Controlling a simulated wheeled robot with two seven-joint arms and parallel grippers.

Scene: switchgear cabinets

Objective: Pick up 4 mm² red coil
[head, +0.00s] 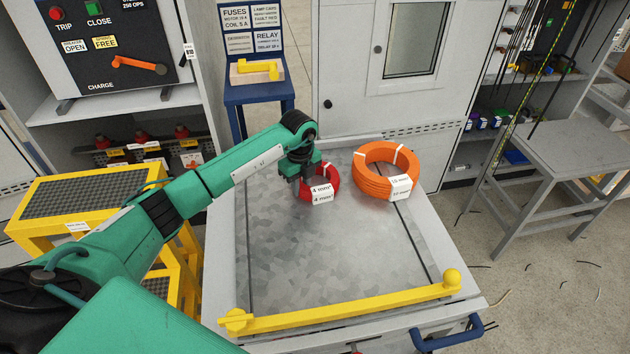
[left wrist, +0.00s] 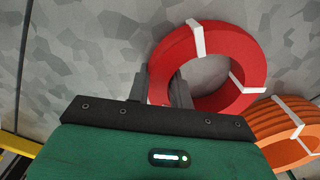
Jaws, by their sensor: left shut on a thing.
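The red coil (head: 333,184) lies on the grey metal cart top, with a white tag (head: 321,194) reading 4 mm². My left gripper (head: 305,186) is at its left side, reaching down from above. In the left wrist view the red coil (left wrist: 212,60) shows white ties, and the dark fingers of my left gripper (left wrist: 162,92) are shut on the near left part of its ring. The fingertips are partly hidden by the coil and the gripper body. Whether the coil is lifted off the surface I cannot tell. My right gripper is not in view.
A larger orange coil (head: 372,184) with a white tag lies just right of the red one; it also shows in the left wrist view (left wrist: 275,122). A yellow bar (head: 350,307) crosses the cart's near edge. The cart top (head: 290,250) in front is clear. Cabinets stand behind.

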